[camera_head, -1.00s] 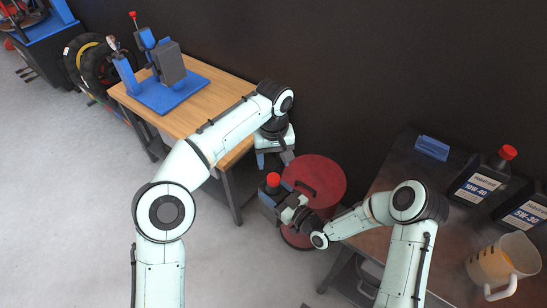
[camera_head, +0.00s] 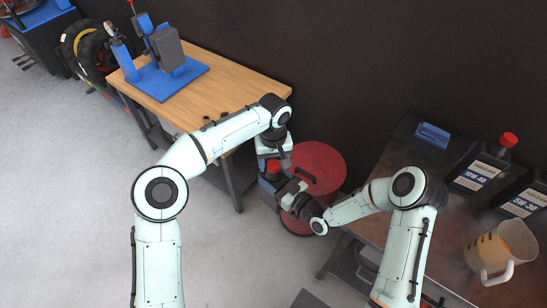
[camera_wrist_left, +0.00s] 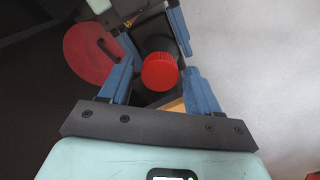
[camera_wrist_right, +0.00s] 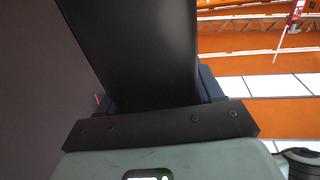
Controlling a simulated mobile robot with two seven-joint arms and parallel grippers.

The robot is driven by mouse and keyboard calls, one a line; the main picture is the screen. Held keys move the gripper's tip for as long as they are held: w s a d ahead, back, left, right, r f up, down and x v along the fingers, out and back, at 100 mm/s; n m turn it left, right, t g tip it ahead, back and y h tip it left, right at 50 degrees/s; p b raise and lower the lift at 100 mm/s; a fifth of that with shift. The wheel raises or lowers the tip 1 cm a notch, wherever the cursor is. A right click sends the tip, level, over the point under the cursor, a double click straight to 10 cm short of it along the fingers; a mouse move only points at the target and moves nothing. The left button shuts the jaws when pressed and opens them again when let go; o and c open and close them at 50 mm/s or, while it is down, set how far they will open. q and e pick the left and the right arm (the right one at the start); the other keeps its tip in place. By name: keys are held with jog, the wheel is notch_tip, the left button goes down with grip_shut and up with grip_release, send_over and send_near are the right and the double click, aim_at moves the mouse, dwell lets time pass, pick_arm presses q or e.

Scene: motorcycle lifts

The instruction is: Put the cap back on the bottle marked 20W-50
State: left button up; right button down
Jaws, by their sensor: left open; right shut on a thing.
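My right gripper (camera_head: 284,192) is shut on a black bottle (camera_wrist_right: 135,45), held up off any surface between the two benches. Its label does not show, so I cannot read 20W-50 on it. A red ribbed cap (camera_wrist_left: 160,72) sits at the black neck of this bottle; it also shows in the head view (camera_head: 274,166). I cannot tell how tightly it is seated. My left gripper (camera_head: 270,168) is open at the cap, with one blue finger on each side of it in the left wrist view.
A red round drum (camera_head: 322,165) stands just behind the grippers. The right bench holds a 10W-40 bottle (camera_head: 478,172), a 5W-30 bottle (camera_head: 524,203), a measuring jug (camera_head: 498,252) and a blue block (camera_head: 433,135). A wooden table (camera_head: 215,95) with a blue stand (camera_head: 165,84) is at left.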

pick_arm(q)
jog(key=shift+c, duration=0.3)
jog(key=c, duration=1)
jog(key=shift+c, duration=0.2)
jog(key=m, duration=0.6)
jog(key=shift+m, duration=0.3)
jog(key=m, duration=0.8)
jog(key=o, duration=1.2)
jog(key=shift+c, duration=0.2)
